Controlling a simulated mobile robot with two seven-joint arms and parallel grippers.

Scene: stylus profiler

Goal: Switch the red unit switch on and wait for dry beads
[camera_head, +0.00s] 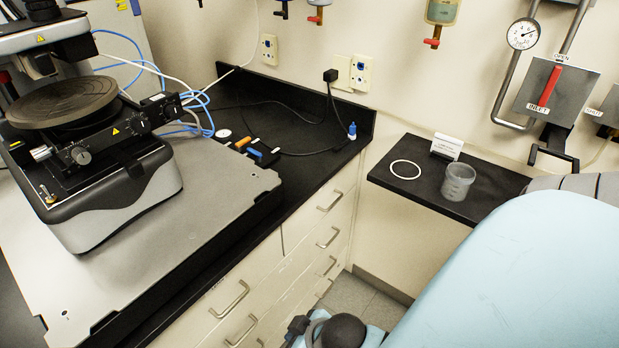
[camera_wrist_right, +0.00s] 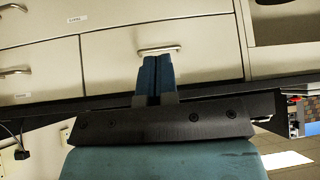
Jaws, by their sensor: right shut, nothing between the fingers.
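A red lever (camera_head: 549,86) stands on a grey box (camera_head: 532,92) marked OPEN, INLET and SHUT on the wall at the upper right. I cannot tell whether it is the red unit switch. I see no beads that I can make out clearly. My right gripper (camera_wrist_right: 157,62) is shut and empty in the right wrist view, in front of cream drawers; a metal drawer handle (camera_wrist_right: 174,49) shows just behind its fingertips. My left gripper is not in view.
A profiler (camera_head: 100,190) stands on a grey slab (camera_head: 195,225) at the left. A black shelf (camera_head: 490,200) carries a clear cup (camera_head: 458,182), a white ring (camera_head: 406,169) and a small card (camera_head: 447,145). A round gauge (camera_head: 523,34) hangs beside the lever. My light-blue arm covers the lower right.

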